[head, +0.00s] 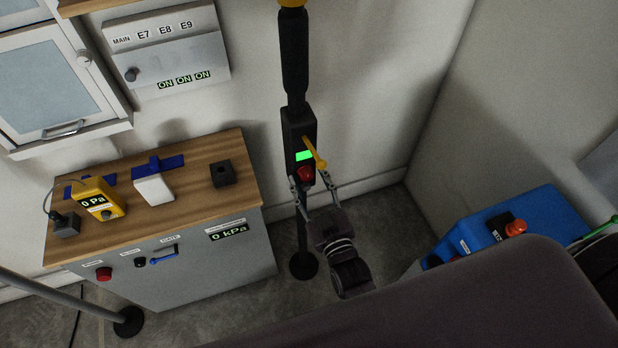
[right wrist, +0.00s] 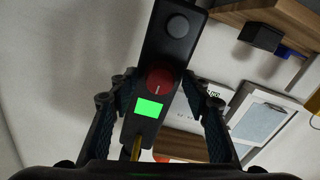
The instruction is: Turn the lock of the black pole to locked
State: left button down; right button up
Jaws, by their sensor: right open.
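The black pole (head: 295,70) stands upright on a round base against the wall. Its black box (head: 297,128) carries a yellow lever (head: 315,152), a lit green indicator (head: 304,156) and a red knob (head: 305,174). In the right wrist view the red knob (right wrist: 160,78) has a small pale mark, and the green indicator (right wrist: 148,108) is beside it. My right gripper (head: 310,184) is open, its fingers on either side of the box near the red knob. Contact with the knob cannot be told. My left gripper is not in view.
A wood-topped cabinet (head: 110,236) with a yellow gauge (head: 99,198) and switches stands at left. A grey panel (head: 165,48) hangs above it. A blue box (head: 530,215) with an orange-red knob is at right. Floor shows around the pole base.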

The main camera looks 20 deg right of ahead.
jog(key=shift+c, duration=0.6)
jog(key=c, duration=1)
jog(key=shift+c, duration=0.2)
jog(key=shift+m, duration=0.3)
jog(key=shift+m+p, duration=0.35)
jog(key=shift+m, duration=0.85)
jog(key=m, duration=0.3)
jog(key=shift+m, duration=0.4)
jog(key=m, duration=1.1)
jog(key=shift+f+b, duration=0.1)
jog(key=shift+b, duration=0.3)
